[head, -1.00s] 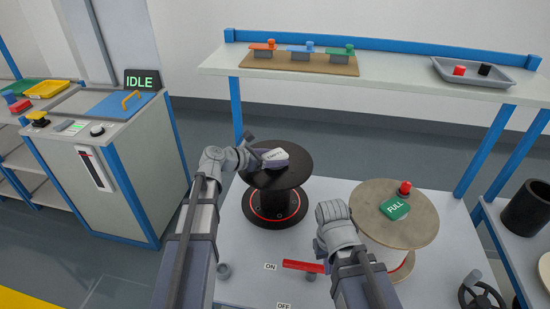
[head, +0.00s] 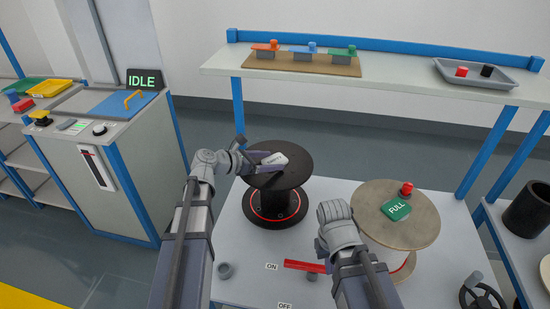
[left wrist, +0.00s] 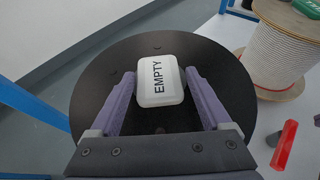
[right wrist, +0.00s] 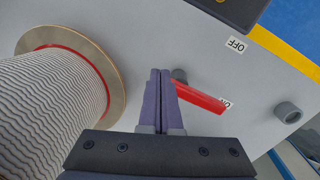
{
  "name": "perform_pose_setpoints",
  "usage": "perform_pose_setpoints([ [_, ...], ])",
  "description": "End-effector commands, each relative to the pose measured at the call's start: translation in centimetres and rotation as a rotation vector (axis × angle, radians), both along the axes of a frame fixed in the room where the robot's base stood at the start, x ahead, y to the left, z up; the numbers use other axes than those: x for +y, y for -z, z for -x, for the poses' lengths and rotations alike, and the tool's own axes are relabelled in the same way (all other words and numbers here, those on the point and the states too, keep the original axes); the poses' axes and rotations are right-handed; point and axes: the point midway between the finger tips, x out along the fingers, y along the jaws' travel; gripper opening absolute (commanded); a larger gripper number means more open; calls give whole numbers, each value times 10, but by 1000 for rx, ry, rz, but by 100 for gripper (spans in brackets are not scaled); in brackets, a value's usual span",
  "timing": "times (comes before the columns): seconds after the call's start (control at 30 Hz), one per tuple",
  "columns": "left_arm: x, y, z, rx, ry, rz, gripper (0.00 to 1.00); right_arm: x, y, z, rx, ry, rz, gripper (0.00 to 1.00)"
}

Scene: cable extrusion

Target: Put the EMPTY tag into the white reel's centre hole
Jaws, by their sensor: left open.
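The white EMPTY tag (head: 275,159) lies on the top flange of the black reel (head: 297,168). In the left wrist view the tag (left wrist: 160,80) reads EMPTY and sits between the fingers of my left gripper (left wrist: 158,92), which is open with a gap at both sides. The white reel (head: 430,232) has a wooden top flange, with a green FULL tag (head: 397,210) over its middle; no centre hole shows. Its white cable winding (right wrist: 45,105) shows in the right wrist view. My right gripper (right wrist: 160,72) is shut and empty, close to a red lever (right wrist: 198,97).
A red knob (head: 407,188) stands on the white reel's flange. A shelf (head: 400,82) behind holds coloured parts and a grey tray (head: 487,74). The machine display (head: 141,79) reads IDLE.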

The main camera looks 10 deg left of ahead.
Motion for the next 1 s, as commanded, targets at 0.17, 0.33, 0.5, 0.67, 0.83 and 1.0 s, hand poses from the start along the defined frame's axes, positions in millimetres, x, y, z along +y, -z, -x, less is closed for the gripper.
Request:
perform_pose_setpoints([
  [0.17, 10, -8, 9, -1, -3, 2, 82, 0, -7, 0, 0, 0, 0, 0],
  [0.33, 18, -13, 17, -3, -3, 3, 82, 0, -12, 0, 0, 0, 0, 0],
  [0.5, 26, -18, 25, -3, -2, 3, 82, 0, -17, 0, 0, 0, 0, 0],
  [0.67, 34, -23, 33, -3, -4, 4, 82, 0, -22, 0, 0, 0, 0, 0],
  [0.83, 43, -28, 42, -4, -3, 3, 82, 0, -26, 0, 0, 0, 0, 0],
  [1.0, 50, -31, 49, -4, -1, 3, 82, 0, -30, 0, 0, 0, 0, 0],
])
